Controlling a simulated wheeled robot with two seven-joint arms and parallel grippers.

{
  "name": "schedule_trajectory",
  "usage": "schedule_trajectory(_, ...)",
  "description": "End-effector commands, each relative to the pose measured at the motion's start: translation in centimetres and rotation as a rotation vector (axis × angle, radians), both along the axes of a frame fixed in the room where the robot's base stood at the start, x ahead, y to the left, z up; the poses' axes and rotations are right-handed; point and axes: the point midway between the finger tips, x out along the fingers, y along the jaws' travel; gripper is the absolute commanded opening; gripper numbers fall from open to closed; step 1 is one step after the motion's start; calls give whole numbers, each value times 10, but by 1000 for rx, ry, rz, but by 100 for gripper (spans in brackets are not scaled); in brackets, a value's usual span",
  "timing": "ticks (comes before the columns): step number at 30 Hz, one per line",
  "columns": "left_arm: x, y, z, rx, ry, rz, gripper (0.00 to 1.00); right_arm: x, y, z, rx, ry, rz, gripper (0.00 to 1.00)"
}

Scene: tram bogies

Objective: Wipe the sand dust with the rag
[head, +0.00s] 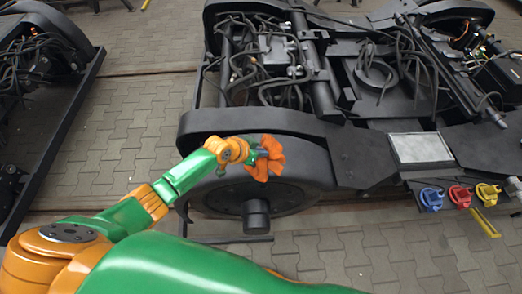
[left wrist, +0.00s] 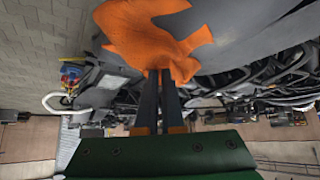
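The orange rag (head: 266,160) is crumpled at the tips of my left gripper (head: 252,155), in front of the upper part of a dark bogie wheel (head: 304,172). In the left wrist view the rag (left wrist: 150,32) hangs from the two dark fingers of the left gripper (left wrist: 160,78), which are close together on it. I cannot tell whether the rag touches the wheel. A pale grey rectangular patch (head: 420,148) lies on the bogie frame to the right; I cannot tell whether it is the sand dust. No other dust is plain to see. My right gripper is out of view.
The black bogie frame (head: 362,157) carries cables and pipes behind the wheel. Another bogie (head: 40,130) stands at far left. Paved floor (head: 125,125) between them is clear.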

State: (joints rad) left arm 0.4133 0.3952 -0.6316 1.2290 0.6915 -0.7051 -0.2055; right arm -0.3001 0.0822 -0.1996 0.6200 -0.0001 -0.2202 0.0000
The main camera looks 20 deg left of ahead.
Motion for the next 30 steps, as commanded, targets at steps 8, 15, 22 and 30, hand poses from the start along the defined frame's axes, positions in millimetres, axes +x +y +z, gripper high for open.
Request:
schedule_trajectory(8,0,0,-5,0,0,0,0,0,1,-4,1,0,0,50)
schedule_trajectory(15,0,0,-5,0,0,0,70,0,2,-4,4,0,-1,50)
schedule_trajectory(22,0,0,-5,0,0,0,100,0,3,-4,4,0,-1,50)
schedule_trajectory(30,0,0,-11,0,0,0,100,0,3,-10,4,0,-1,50)
